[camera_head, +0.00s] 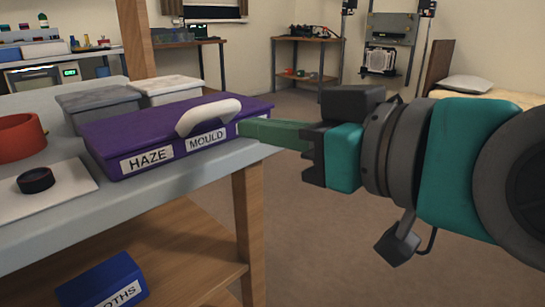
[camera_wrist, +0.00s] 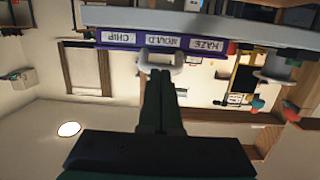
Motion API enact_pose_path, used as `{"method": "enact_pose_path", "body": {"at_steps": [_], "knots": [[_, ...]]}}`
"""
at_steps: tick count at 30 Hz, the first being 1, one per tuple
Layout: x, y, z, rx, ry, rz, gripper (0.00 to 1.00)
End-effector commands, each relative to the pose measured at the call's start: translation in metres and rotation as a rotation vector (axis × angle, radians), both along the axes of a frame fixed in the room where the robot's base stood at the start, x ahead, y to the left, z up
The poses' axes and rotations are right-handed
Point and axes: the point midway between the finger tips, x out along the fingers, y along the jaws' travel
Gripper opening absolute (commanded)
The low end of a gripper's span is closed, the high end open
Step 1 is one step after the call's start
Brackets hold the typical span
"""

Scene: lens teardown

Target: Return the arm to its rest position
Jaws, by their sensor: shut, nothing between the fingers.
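My gripper (camera_head: 243,129) reaches in from the right in the head view, with its green fingers shut and empty. It also shows in the wrist view (camera_wrist: 160,72), fingers together. The fingertips are at the front of a purple box (camera_head: 170,115), beside its white handle (camera_head: 208,115). I cannot tell whether they touch it. The box carries labels reading HAZE and MOULD. In the upside-down wrist view, the purple front (camera_wrist: 128,40) also shows a CHIP label, and the white handle (camera_wrist: 160,59) lies just beyond the fingertips.
The box stands on a grey worktop (camera_head: 222,163) near its edge. Grey-lidded (camera_head: 95,100) and white-lidded (camera_head: 170,88) bins stand behind it. A red ring (camera_head: 20,137) and a black lens part (camera_head: 36,180) lie left. A blue box (camera_head: 103,283) sits below. Floor right of the table is open.

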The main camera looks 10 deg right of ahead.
Motion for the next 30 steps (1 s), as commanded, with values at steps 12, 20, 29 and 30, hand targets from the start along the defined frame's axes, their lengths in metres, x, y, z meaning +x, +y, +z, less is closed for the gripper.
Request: {"method": "enact_pose_path", "body": {"at_steps": [12, 20, 29, 30], "knots": [[-0.011, -0.007, -0.013, 0.002, -0.002, -0.001, 0.00], [0.015, -0.005, -0.095, -0.080, 0.251, -0.036, 0.00], [0.002, -0.035, -0.289, -0.276, 0.916, -0.184, 0.00], [-0.005, -0.040, -0.307, -0.297, 0.988, -0.208, 0.00]]}}
